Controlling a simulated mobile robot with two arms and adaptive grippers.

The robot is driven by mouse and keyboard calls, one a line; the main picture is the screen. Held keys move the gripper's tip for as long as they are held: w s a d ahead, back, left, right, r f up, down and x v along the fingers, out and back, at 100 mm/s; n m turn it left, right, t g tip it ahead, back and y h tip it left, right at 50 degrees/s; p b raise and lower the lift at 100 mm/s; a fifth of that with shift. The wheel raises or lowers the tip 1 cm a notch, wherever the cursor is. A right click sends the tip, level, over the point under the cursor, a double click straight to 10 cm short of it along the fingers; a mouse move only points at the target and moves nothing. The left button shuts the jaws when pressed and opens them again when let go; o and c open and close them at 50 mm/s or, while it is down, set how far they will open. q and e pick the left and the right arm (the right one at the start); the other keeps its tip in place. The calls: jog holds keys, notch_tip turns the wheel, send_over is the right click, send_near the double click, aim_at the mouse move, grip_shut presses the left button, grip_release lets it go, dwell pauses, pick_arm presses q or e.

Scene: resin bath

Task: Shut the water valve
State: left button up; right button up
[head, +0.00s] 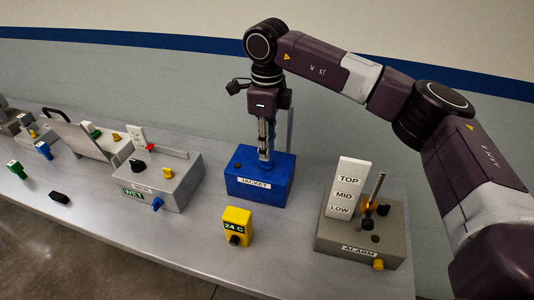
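A blue box labelled JACKET (258,188) stands on the grey bench in the middle of the head view. No part in view carries a label reading water, so I cannot tell for sure which one is the water valve. My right gripper (266,152) points straight down over the top of the blue box, its tips at or just above the top face. Its fingers look close together; whether they hold a valve handle there is hidden. A thin upright post (290,125) shows just behind the gripper. My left gripper is not in view.
Right of the blue box, a grey ALARM box (345,240) carries a TOP/MID/LOW plate (347,185) and an upright rod (376,188). A yellow 24 C unit (237,226) stands in front. A grey box (175,180) with coloured knobs stands left.

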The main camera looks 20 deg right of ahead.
notch_tip(320, 180, up, 9)
jog(key=shift+f, duration=0.2)
